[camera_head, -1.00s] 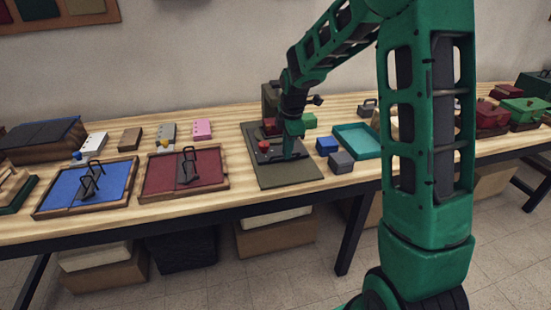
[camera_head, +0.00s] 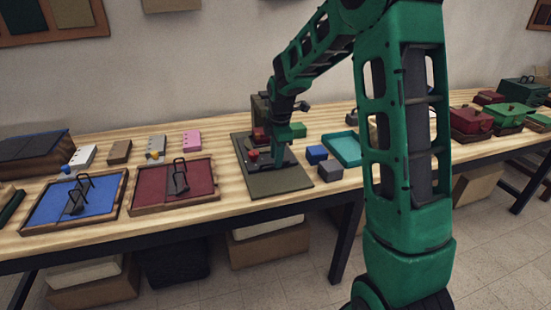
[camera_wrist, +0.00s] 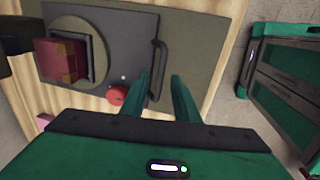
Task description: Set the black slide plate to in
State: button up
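The black slide plate (camera_wrist: 120,62) is a dark flat plate with a bar handle (camera_wrist: 158,72) at its right edge in the wrist view. It lies on an olive base board (camera_head: 279,184), seen in the head view. My gripper (camera_wrist: 160,76) is open, with one green finger on each side of the handle and small gaps showing. In the head view my gripper (camera_head: 281,158) is low over the plate, partly hiding it. A red knob (camera_wrist: 117,95) and a red-and-yellow block (camera_wrist: 62,60) in a square frame are beside the handle.
A blue-floored tray (camera_head: 50,205) and a red-floored tray (camera_head: 150,185) lie to the left. Blue (camera_head: 316,154) and grey (camera_head: 330,170) blocks and a teal tray (camera_head: 345,150) stand close on the right. The board's front right part is bare.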

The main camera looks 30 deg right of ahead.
notch_tip(320, 180, up, 10)
jog(key=s, duration=0.1)
jog(key=shift+s+a, duration=0.15)
jog(key=shift+s, duration=0.2)
jog(key=s+d+f+m+g, duration=0.1)
jog(key=s+d+m, duration=0.1)
jog(key=s+m, duration=0.9)
jog(key=s+d+f+m+g, duration=0.1)
jog(key=s+d+m, duration=0.2)
jog(key=s+m, duration=0.8)
jog(key=s, duration=1.6)
jog(key=shift+s+f+m+y, duration=0.15)
jog(key=shift+m+y, duration=0.15)
jog(key=shift+w+f, duration=0.25)
jog(key=shift+w, duration=0.35)
